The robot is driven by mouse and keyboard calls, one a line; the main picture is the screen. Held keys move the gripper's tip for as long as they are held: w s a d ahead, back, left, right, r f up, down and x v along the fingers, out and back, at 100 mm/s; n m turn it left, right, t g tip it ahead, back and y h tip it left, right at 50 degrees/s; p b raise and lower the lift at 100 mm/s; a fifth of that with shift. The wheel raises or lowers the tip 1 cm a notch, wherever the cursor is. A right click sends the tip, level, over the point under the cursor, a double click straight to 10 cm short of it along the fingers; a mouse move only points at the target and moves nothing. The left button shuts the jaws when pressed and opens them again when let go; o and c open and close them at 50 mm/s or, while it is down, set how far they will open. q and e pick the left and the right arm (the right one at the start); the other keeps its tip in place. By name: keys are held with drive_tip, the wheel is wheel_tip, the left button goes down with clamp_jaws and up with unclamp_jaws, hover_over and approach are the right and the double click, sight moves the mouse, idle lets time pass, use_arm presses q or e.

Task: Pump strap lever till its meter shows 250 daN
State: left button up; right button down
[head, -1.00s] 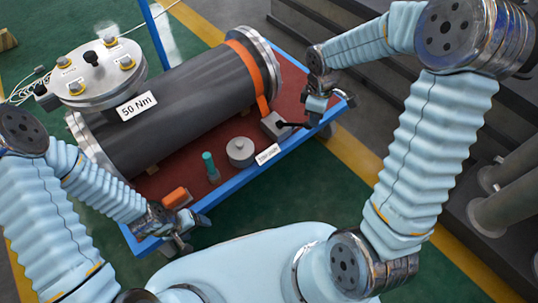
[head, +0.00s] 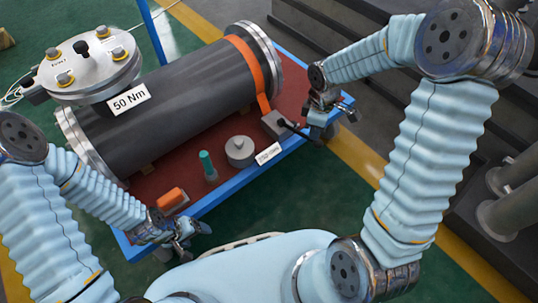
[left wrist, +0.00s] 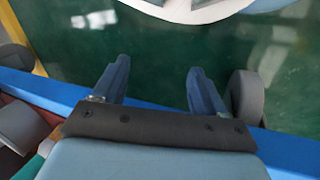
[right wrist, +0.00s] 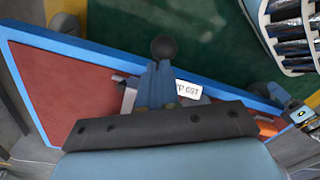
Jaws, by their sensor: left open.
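An orange strap (head: 250,72) runs over the dark cylinder's right end down to a small grey ratchet box (head: 275,123). A dark lever (head: 297,131) reaches right from the box. Its round black knob (right wrist: 163,48) shows past the fingertips in the right wrist view. My right gripper (head: 314,117) has its fingers together on the lever near the knob. The white meter label (head: 268,153) is beside the box; it appears upside down and partly hidden in the right wrist view (right wrist: 188,89), perhaps starting with 150. My left gripper (left wrist: 158,85) is open and empty near the blue front edge.
The cylinder (head: 165,105) carries a "50 Nm" label and a bolted flange lid (head: 88,70). A grey weight-like part (head: 239,151), a teal-topped pin (head: 207,165) and an orange block (head: 172,199) stand on the red cart top (head: 150,188). Steps lie beyond its right side.

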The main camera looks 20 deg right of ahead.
drive_tip(key=shift+d+r+p, duration=0.15)
drive_tip(key=shift+r+p, duration=0.3)
drive_tip(key=shift+r, duration=0.15)
wheel_tip(320, 180, up, 11)
drive_tip(key=p, duration=0.8)
drive_tip(key=shift+p, duration=0.4)
drive_tip(key=shift+f, duration=0.1)
drive_tip(key=w+f+b, duration=0.1)
drive_tip(key=w+a+f, duration=0.1)
drive_tip(key=shift+w+f+b, duration=0.1)
drive_tip(key=shift+f+b, duration=0.2)
drive_tip(key=shift+b, duration=0.1)
